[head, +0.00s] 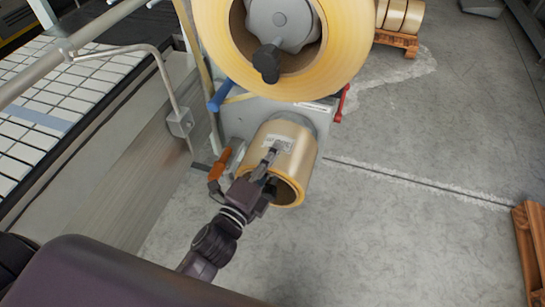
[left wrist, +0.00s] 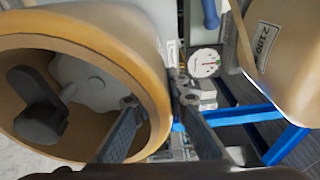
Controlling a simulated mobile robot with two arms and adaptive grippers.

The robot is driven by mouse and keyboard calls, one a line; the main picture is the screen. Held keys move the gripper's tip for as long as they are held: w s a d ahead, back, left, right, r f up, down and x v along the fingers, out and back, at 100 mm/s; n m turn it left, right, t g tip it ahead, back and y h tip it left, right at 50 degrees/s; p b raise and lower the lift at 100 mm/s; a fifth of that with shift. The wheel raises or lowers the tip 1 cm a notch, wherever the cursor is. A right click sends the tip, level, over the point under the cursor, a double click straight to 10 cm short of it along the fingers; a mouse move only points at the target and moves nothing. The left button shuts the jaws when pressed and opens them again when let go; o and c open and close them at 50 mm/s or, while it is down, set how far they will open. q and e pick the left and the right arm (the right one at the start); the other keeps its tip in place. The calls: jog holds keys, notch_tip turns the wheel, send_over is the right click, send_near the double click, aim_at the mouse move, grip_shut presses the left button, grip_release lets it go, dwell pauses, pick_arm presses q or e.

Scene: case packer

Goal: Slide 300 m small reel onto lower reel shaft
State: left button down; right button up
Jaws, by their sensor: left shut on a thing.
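The small reel (head: 292,150), tan with a white label, lies with its open end toward me below the large upper reel. My left gripper (head: 271,158) is shut on its near wall. In the left wrist view, one finger is inside the bore of the small reel (left wrist: 152,60) and the other outside, with the gripper (left wrist: 155,88) across the rim. The lower reel shaft's grey hub and dark knob (left wrist: 40,112) show inside the bore, so the reel appears to be around the shaft. The far end's seating is hidden. My right gripper is not in view.
A large yellow reel (head: 348,40) sits on the upper shaft, close above. A blue handle (head: 219,97), red lever (head: 341,103) and orange handle (head: 220,164) flank the machine. A conveyor (head: 45,105) runs at left. Floor at right is clear, with pallets at its edges.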

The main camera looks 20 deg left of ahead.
aim_at(280, 139)
pick_arm(q)
jog(key=shift+a+r+x, duration=0.15)
jog(key=shift+x, duration=0.9)
jog(key=shift+a+r+x, duration=0.1)
jog(key=shift+a+x, duration=0.1)
jog(key=shift+x, duration=0.85)
jog(key=shift+w+p, duration=0.15)
jog(key=shift+p, duration=0.15)
jog(key=shift+f, duration=0.25)
jog(key=c, duration=1.8)
grip_release()
jog(key=shift+f, duration=0.1)
jog(key=shift+f, duration=0.1)
jog(key=shift+f, duration=0.35)
jog(key=v, duration=1.2)
jog(key=shift+r, duration=0.4)
